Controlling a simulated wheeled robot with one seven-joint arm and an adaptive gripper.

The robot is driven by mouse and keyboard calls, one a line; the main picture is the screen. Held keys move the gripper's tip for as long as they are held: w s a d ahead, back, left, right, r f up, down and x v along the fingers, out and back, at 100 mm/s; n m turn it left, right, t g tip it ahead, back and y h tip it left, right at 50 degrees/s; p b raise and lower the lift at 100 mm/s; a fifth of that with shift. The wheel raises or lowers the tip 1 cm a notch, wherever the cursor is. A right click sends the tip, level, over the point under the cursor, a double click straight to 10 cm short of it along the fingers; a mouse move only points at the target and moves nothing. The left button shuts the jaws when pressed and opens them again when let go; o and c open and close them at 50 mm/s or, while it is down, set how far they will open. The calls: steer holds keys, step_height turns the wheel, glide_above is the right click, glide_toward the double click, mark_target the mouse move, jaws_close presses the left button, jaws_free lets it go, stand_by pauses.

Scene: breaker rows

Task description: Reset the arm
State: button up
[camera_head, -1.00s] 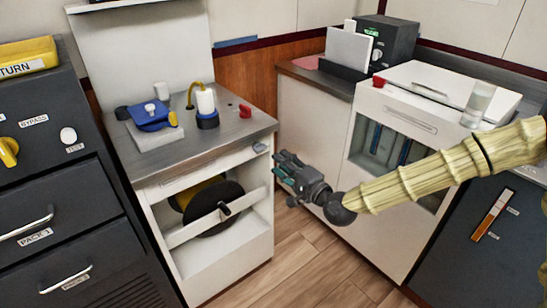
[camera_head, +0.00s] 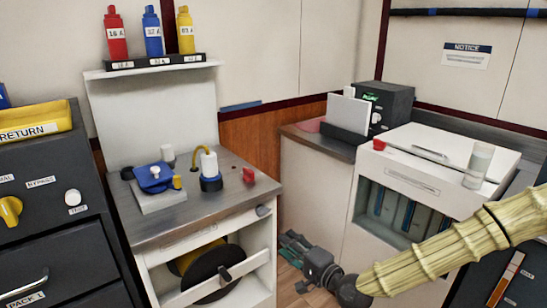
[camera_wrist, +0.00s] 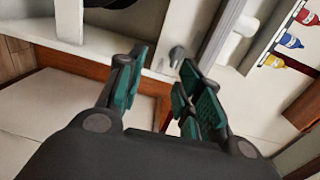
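My gripper (camera_head: 286,240) is low in the gap between the white cabinet with the reel and the white chest on the right, in front of the wood panel. In the wrist view my gripper (camera_wrist: 160,75) has its two green-padded fingers apart, with nothing seen between them. My pale ribbed arm (camera_head: 440,255) reaches in from the right edge. The head view cuts off the lower part of the scene, and my arm covers part of the chest front.
The reel cabinet (camera_head: 155,226) carries a blue device (camera_head: 154,178) and a white bottle (camera_head: 209,168). Red, blue and yellow bottles (camera_head: 153,32) stand on a shelf above. A dark breaker panel (camera_head: 45,195) is at left. A clear glass (camera_head: 478,165) stands on the chest (camera_head: 411,190).

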steer(key=s+a+f+n+g+h, duration=0.1)
steer(key=s+f+g, duration=0.1)
steer(key=s+f, duration=0.3)
steer(key=s+a+f+n+g, duration=0.1)
steer(key=s+f+g, duration=0.15)
steer(key=f, duration=0.55)
steer(key=s+d+f+n+g+h, duration=0.2)
steer(key=s+d+f+g, duration=0.1)
steer(key=s+f, duration=0.65)
steer(key=s+d+f+n+g+h, duration=0.3)
steer(key=s+f, duration=0.5)
steer(key=s, duration=0.3)
steer(key=s+d+f+n+g+h, duration=0.3)
steer(key=s+d+f+h, duration=0.1)
steer(key=s+d, duration=0.85)
step_height(320, 180, up, 16)
steer(key=p, duration=1.5)
steer(key=shift+s+a+f, duration=0.2)
steer(key=shift+s+f, duration=0.05)
steer(key=shift+s, duration=0.05)
